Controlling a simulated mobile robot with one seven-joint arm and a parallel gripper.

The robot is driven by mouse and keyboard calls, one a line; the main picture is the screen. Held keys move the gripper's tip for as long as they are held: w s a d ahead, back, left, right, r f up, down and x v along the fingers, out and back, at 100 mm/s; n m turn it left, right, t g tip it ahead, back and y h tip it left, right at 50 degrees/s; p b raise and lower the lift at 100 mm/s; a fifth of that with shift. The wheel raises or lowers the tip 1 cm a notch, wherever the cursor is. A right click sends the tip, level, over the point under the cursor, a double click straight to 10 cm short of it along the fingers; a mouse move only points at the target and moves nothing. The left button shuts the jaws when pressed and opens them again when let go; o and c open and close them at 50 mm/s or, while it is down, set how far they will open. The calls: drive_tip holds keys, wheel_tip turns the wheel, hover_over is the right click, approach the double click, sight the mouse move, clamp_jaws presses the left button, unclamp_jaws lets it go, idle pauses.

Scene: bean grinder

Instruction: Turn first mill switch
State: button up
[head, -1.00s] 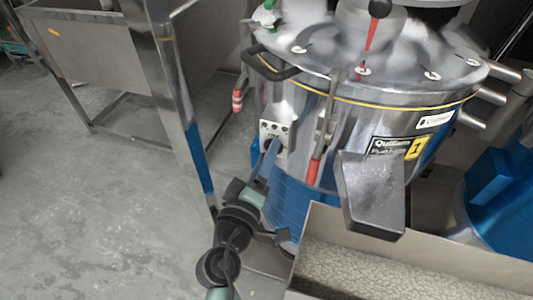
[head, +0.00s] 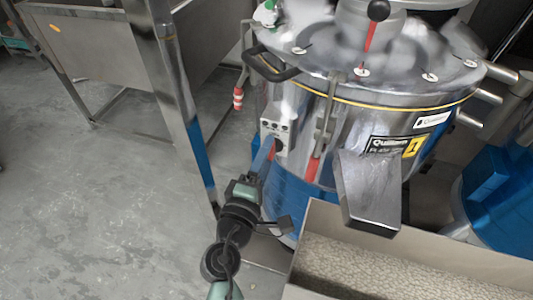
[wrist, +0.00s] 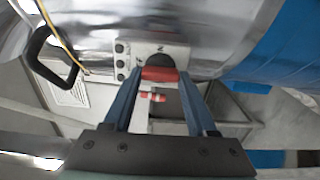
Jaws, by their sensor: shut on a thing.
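The first mill is a round steel machine (head: 345,125) with a blue lower body, in the head view. A pale switch panel (head: 283,119) is on its left side, with small buttons and a dark round switch base (head: 280,145). In the wrist view, the switch's red handle (wrist: 160,74) lies crosswise between the blue fingertips of my gripper (wrist: 161,78), in front of its dark base. My gripper (head: 267,148) also shows at the panel in the head view and is shut on the red handle. The fingers partly hide the switch in the head view.
A steel chute (head: 370,185) juts from the mill above an open bin (head: 375,245) of pale grains, right of my arm. A steel frame leg (head: 178,100) stands close on the left. Grey floor (head: 90,200) is clear at lower left.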

drive_tip(key=o, duration=1.4)
drive_tip(key=shift+c, duration=0.2)
drive_tip(key=b+v, duration=0.1)
drive_tip(key=v, duration=1.2)
